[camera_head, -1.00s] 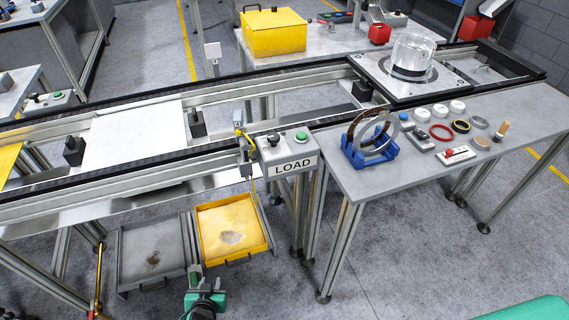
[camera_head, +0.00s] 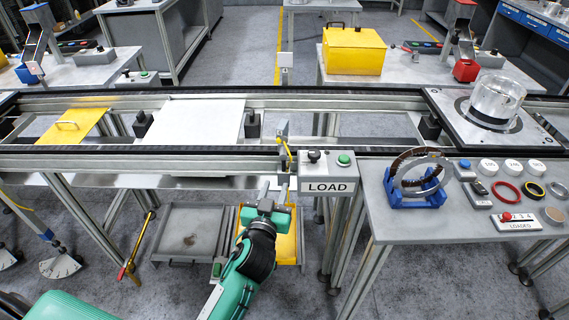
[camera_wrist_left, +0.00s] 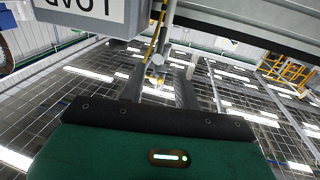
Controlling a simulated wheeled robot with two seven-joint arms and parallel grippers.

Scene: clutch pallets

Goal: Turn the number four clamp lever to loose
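I cannot make out a clamp lever marked four, or a loose mark, in either view. A yellow rod with a red end (camera_head: 128,262) stands at the lower left in the head view, and a white quadrant plate (camera_head: 60,266) lies left of it. My left gripper (camera_head: 280,196) is below the conveyor's front rail, left of the LOAD box (camera_head: 328,172). In the left wrist view its two fingers (camera_wrist_left: 160,84) are apart with nothing held. A grey fitting with a yellow cable (camera_wrist_left: 157,62) shows beyond and between them. My right gripper is not in view.
The conveyor rail (camera_head: 110,152) runs across above my left gripper. A grey tray (camera_head: 190,235) and a yellow tray (camera_head: 286,248) lie below, the yellow one partly hidden by my arm. The right table (camera_head: 400,226) holds a blue ring stand (camera_head: 412,196) and several small parts.

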